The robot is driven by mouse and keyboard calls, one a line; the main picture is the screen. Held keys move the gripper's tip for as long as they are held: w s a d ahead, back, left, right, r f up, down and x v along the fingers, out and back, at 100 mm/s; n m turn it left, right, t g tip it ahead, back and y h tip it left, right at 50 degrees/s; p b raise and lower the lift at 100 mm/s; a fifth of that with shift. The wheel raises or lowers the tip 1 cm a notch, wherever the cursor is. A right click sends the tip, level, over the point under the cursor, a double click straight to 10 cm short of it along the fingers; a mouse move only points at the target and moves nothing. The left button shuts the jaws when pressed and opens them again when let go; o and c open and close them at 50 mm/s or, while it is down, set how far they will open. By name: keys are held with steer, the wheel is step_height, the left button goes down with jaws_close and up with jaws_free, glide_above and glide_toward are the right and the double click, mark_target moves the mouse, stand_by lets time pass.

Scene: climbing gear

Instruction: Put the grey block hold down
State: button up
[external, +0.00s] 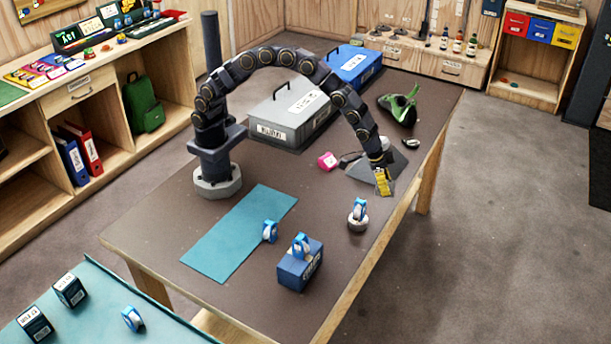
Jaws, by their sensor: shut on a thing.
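My gripper (383,184) has yellow fingers and points down over the right side of the brown table, near its right edge. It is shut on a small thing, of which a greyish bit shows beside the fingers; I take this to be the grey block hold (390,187). The fingers hide most of it, and I cannot tell whether it touches the table. A flat dark grey piece (362,172) lies on the table just behind and left of my gripper.
A round pale piece (358,223) with a blue-and-white item on top stands in front of my gripper. A pink hold (327,160) lies to the left. A blue box (299,268), teal mat (238,236), grey case (290,118) and green item (400,106) are also on the table (335,205).

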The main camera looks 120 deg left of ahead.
steer(key=s+d+m+h, duration=0.1)
steer(key=s+d+m, duration=0.25)
steer(key=d, duration=1.15)
steer(key=m+g+h, duration=0.2)
steer(key=m+h, duration=0.2)
steer(key=m, duration=0.6)
glide_above(223, 285)
steer(key=shift+n, duration=0.25)
steer(key=f, duration=1)
steer(key=a+f, duration=0.1)
steer(key=f, duration=0.4)
steer(key=shift+s+f, duration=0.1)
steer(key=shift+s, duration=0.15)
